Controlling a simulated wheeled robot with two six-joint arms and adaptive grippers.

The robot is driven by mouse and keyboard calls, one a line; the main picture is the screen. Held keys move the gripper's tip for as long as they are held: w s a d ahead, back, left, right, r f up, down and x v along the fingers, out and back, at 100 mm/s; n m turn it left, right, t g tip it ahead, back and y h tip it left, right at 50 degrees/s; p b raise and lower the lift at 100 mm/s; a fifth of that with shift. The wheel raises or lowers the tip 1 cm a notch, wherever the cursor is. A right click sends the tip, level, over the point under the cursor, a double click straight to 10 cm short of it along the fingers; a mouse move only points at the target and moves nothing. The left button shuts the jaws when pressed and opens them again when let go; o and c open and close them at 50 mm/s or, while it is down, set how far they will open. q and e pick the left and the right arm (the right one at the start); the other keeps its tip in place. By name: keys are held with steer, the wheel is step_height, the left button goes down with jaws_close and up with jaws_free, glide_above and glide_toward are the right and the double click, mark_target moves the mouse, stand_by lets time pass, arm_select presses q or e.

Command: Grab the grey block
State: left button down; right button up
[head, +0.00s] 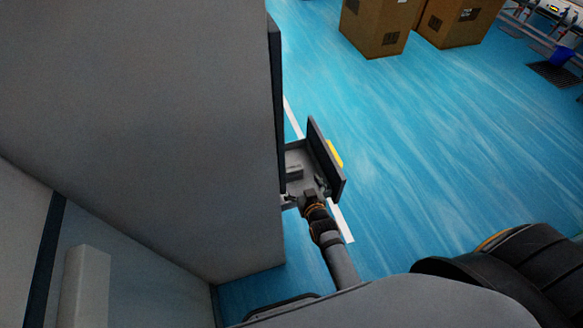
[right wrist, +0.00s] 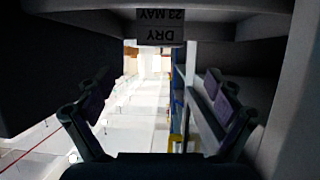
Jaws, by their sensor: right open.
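A small grey block (head: 293,171) sits in a grey open-sided tray (head: 302,155) with dark side walls, beside a large grey cabinet. My right gripper (head: 308,197) is at the tray's near side, just short of the block. In the right wrist view its two fingers stand wide apart, with nothing between them (right wrist: 157,112). Above them in that view is a grey surface with an upside-down label (right wrist: 160,27) reading "DRY 23 MAY"; I cannot tell for sure whether it is the block. My left gripper is not in view.
The large grey cabinet (head: 140,110) fills the left of the head view, close to the tray. Cardboard boxes (head: 375,25) stand on the blue floor (head: 430,140) at the back. The floor right of the tray is clear.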

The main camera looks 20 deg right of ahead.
mark_target(293, 167)
steer(key=shift+w+f+b, duration=0.8)
steer(key=shift+w+b, duration=0.1)
steer(key=shift+b, duration=0.15)
steer(key=b+x, duration=0.2)
steer(key=shift+w+b, duration=0.35)
steer(key=shift+b, duration=0.05)
steer(key=shift+w, duration=0.2)
steer(key=shift+w+d+f, duration=0.1)
steer(key=b+x, duration=0.4)
steer(key=b, duration=0.1)
steer(key=shift+w+f, duration=0.2)
steer(key=shift+f, duration=0.05)
steer(key=shift+w, duration=0.3)
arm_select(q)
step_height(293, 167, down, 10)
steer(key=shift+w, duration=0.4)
arm_select(e)
steer(key=shift+s+r, duration=0.1)
steer(key=shift+r, duration=0.1)
steer(key=shift+c, duration=0.7)
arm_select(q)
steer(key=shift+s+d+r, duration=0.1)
arm_select(e)
steer(key=c, duration=1.2)
